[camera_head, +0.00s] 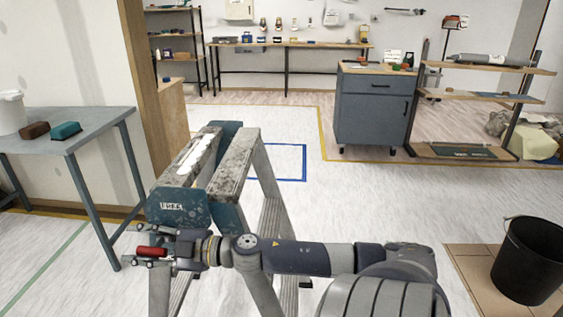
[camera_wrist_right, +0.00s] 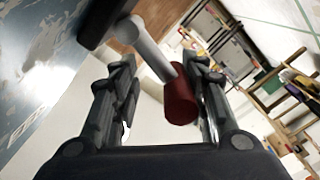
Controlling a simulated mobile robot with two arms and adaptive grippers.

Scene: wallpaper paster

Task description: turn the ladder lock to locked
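The stepladder (camera_head: 178,208) stands in front of me, with a worn top and teal end pieces. The ladder lock shows as a red handle (camera_head: 152,252) at the ladder's near left side. In the right wrist view the red handle (camera_wrist_right: 180,100) sits on a grey rod. My right gripper (camera_head: 143,247) reaches across the front of the ladder to it. In the wrist view its fingers (camera_wrist_right: 160,70) are apart on both sides of the handle. The handle lies close to the right finger; I cannot tell if they touch. A gap shows on the left. My left gripper is out of view.
A grey table (camera_head: 85,125) with a brown block and a teal block stands at the left. A black bucket (camera_head: 530,262) stands at the lower right. A blue-grey cabinet (camera_head: 372,112) and shelves (camera_head: 480,97) are farther back. The floor between is clear.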

